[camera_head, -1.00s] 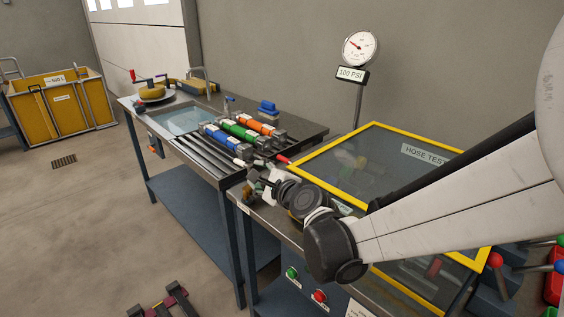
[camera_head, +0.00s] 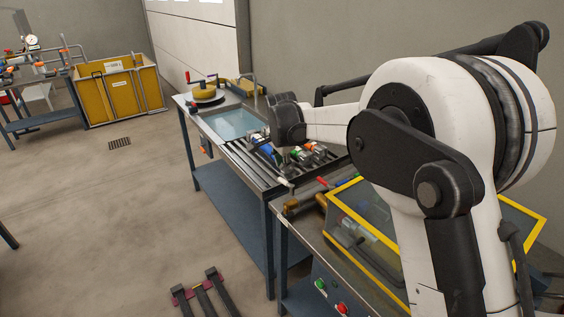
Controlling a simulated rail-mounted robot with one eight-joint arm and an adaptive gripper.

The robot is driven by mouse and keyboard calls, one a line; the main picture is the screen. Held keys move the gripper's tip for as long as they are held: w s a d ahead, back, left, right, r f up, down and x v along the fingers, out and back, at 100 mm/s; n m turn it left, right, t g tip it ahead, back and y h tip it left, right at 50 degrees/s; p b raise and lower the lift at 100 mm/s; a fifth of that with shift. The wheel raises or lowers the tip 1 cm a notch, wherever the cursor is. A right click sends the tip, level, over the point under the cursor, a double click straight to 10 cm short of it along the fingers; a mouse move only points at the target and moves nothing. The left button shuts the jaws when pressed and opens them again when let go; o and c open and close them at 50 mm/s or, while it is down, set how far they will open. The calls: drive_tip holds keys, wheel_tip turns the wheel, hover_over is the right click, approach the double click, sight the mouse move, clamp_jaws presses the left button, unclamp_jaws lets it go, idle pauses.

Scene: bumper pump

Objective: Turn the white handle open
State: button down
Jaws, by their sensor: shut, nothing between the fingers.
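A small pale, bar-like piece (camera_head: 286,183) shows at the near right corner of the roller bench; I cannot tell whether it is the white handle. My gripper (camera_head: 281,158) hangs below the dark wrist over the right part of the bench, just above and behind that piece. It is small in the view and its fingertips are hard to make out. It is shut and holds nothing. Blue (camera_head: 258,141), green and orange (camera_head: 318,148) cylinders lie on the rollers, partly hidden by my arm.
The yellow-framed test box (camera_head: 350,245) stands at the right, partly behind my arm. A yellow bin (camera_head: 120,95) stands at the back left. A bench at far left carries pipes and a round gauge (camera_head: 32,42). The floor between is open.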

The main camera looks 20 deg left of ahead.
wheel_tip(320, 180, up, 5)
drive_tip(key=w+d+h+p, duration=0.2)
drive_tip(key=h, duration=0.1)
wheel_tip(320, 180, down, 10)
drive_tip(key=p, duration=0.2)
drive_tip(key=shift+s+a+f+n, duration=0.15)
drive_tip(key=shift+s+n, duration=0.15)
drive_tip(key=shift+s, duration=0.1)
drive_tip(key=shift+s+a, duration=0.1)
drive_tip(key=shift+a, duration=0.05)
drive_tip(key=shift+f+n, duration=0.1)
drive_tip(key=shift+n, duration=0.2)
